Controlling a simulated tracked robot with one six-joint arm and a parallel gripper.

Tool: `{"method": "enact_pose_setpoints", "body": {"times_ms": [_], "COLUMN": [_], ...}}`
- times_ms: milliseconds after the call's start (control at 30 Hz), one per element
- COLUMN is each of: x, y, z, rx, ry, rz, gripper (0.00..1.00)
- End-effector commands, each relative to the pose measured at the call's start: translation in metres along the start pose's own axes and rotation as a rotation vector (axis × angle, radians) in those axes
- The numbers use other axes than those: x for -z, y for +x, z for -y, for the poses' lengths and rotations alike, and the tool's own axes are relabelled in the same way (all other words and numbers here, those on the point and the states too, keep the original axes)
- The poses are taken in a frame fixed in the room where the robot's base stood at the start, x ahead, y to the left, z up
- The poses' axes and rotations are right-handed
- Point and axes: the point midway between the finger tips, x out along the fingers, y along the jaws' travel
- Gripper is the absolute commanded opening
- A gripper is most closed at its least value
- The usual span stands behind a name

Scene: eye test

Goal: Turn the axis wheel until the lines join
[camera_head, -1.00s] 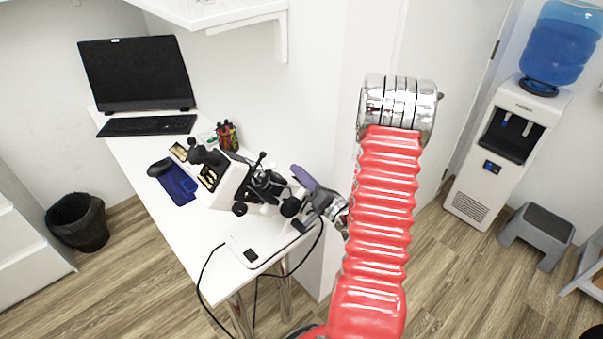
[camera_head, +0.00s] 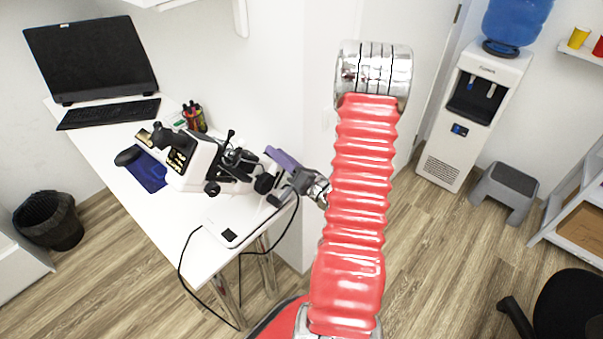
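A white and black optical instrument (camera_head: 200,160) stands on the white desk. Its eyepiece end points to the left and it has several dark knobs. A round black wheel (camera_head: 265,183) is at its right end, beside my gripper; I cannot tell for certain that it is the axis wheel. My gripper (camera_head: 275,186), grey with a purple part above it, reaches in from the right at the wheel. Its fingertips are too small and overlapped to show whether they touch or close on the wheel. The lines inside the instrument are not visible.
A monitor (camera_head: 91,58) and keyboard (camera_head: 110,113) are at the desk's far end. Black cables hang off the front edge. A water dispenser (camera_head: 470,115) and grey stool (camera_head: 505,190) stand right.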

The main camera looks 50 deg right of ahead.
Motion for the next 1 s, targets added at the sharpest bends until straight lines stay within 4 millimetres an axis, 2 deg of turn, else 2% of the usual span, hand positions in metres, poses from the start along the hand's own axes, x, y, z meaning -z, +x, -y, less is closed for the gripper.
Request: {"method": "enact_pose_setpoints", "body": {"times_ms": [100, 600, 800, 1000], "x": [-0.001, 0.000, 0.000, 0.001], "y": [-0.018, -0.081, -0.100, -0.107], "z": [0.001, 0.001, 0.002, 0.001], "rx": [0.003, 0.003, 0.003, 0.001], "ry": [0.000, 0.001, 0.000, 0.000], "rz": [0.003, 0.003, 0.002, 0.001], "gripper": [0.31, 0.31, 0.31, 0.31]}}
